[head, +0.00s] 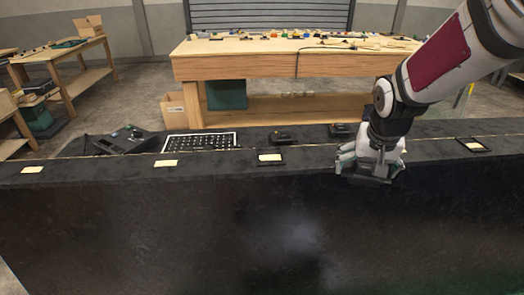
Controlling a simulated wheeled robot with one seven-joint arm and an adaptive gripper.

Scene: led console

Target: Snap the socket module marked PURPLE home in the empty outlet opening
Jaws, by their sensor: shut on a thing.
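My gripper (364,174) points down at the front edge of the dark bench, right of centre. It is shut on a dark block, apparently a socket module (368,181), mostly hidden by the fingers. No PURPLE mark is readable. A black-framed outlet (270,158) with a cream face lies on the bench left of my gripper. A similar black-framed outlet (474,145) lies to the right. I cannot tell which opening is empty; the bench right under my gripper is hidden.
Two low dark blocks (284,135) (342,130) sit behind on the dark bench (220,220). A white-bordered grid panel (200,142) and a dark device (125,138) are at left. Cream labels (32,170) (166,163) lie along the front. A cluttered wooden workbench (290,66) stands beyond.

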